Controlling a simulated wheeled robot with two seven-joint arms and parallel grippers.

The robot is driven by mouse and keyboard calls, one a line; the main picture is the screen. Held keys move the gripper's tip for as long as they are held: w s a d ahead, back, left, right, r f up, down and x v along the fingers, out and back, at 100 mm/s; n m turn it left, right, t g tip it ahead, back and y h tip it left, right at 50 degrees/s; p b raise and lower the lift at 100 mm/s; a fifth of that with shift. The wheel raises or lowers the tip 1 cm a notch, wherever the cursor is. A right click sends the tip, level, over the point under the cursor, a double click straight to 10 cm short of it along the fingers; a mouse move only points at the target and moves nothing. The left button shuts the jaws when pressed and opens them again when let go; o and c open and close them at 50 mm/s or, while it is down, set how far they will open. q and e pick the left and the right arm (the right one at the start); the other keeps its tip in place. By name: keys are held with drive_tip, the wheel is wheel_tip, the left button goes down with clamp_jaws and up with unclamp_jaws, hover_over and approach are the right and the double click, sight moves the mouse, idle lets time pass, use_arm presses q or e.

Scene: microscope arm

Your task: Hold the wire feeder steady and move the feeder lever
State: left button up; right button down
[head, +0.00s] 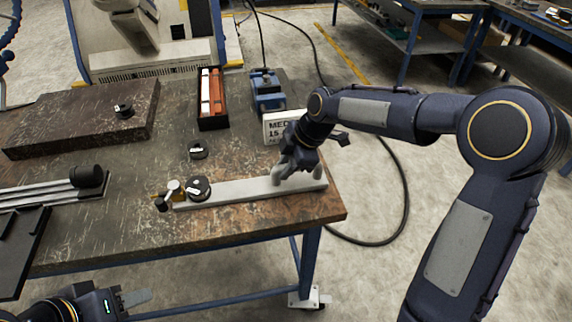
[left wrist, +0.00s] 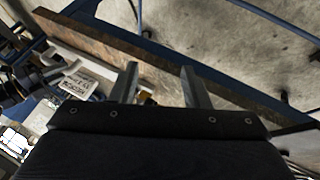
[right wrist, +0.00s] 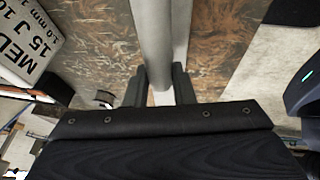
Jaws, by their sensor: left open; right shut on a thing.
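The wire feeder (head: 235,189) looks like a long pale grey bar lying on the table near its front edge. A black round part (head: 197,188) and a small brass piece with a short grey rod (head: 172,188) sit at its left end; I cannot tell for certain which is the lever. My right gripper (head: 284,172) is shut on the raised grip at the bar's right end. In the right wrist view the pale bar (right wrist: 153,45) runs between its fingers. My left gripper (head: 137,297) is open and empty, below the table's front edge in the head view.
A sign (head: 285,127), a blue device (head: 268,90) and a black tray with red and white bars (head: 212,100) stand behind the feeder. A dark slab (head: 85,115) and a grey railed part (head: 50,190) are at left. The table between is mostly clear.

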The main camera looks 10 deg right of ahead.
idle(0.7)
use_arm(q)
drive_tip(key=w+d+f+n+g+h, duration=0.1)
drive_tip(key=w+d+n+g+h, duration=0.2)
drive_tip(key=d+n+g+h, duration=0.5)
drive_tip(key=w+a+n+t+h, duration=0.65)
drive_tip(key=n+t, duration=0.25)
drive_tip(key=t, duration=0.2)
use_arm(e)
drive_tip(key=shift+r, duration=0.1)
use_arm(q)
drive_tip(key=n+t+y, duration=0.4)
drive_tip(key=n+t, duration=0.5)
approach(158, 201)
wheel_tip(158, 201, up, 3)
drive_tip(key=s+a, duration=0.2)
drive_tip(key=s, duration=0.1)
drive_tip(key=shift+y, duration=0.25)
drive_tip(key=w+d, duration=0.2)
drive_tip(key=w, duration=0.1)
drive_tip(key=w+d, duration=0.5)
drive_tip(key=w, duration=0.1)
drive_tip(key=shift+w+d+r, duration=0.25)
drive_tip(key=shift+w+d, duration=0.05)
drive_tip(key=shift+w, duration=0.05)
drive_tip(key=shift+w+d+r, duration=0.15)
drive_tip(key=shift+w, duration=0.1)
